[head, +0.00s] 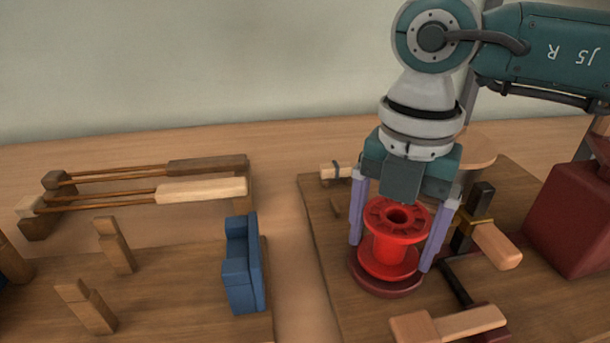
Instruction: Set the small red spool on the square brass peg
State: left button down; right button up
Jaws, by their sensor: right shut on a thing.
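The red spool (391,250) is upright between the two purple fingers of my right gripper (391,256), which is shut on it. The spool has a wide top flange with a dark central hole. Directly below it is a dark red round base (384,288), mostly covered by the spool. I cannot tell whether the spool touches this base or hangs slightly above it. No square brass peg shows clearly; anything under the spool is hidden. My left gripper is not in view.
A black post with a brass collar (478,219) and a wooden handle (496,246) stand close right of the gripper. A dark red block (572,222) is farther right. Wooden handle pieces (450,324) lie in front.

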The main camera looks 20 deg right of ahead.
jog(key=shift+f, duration=0.3)
dwell(0.4)
jog(key=o, duration=1.1)
jog(key=shift+o, duration=0.2)
jog(key=shift+r, duration=0.3)
notch_tip(320, 180, up, 9)
jog(key=shift+f+p, duration=0.2)
jog(key=shift+p, duration=0.4)
jog(key=shift+r, duration=0.4)
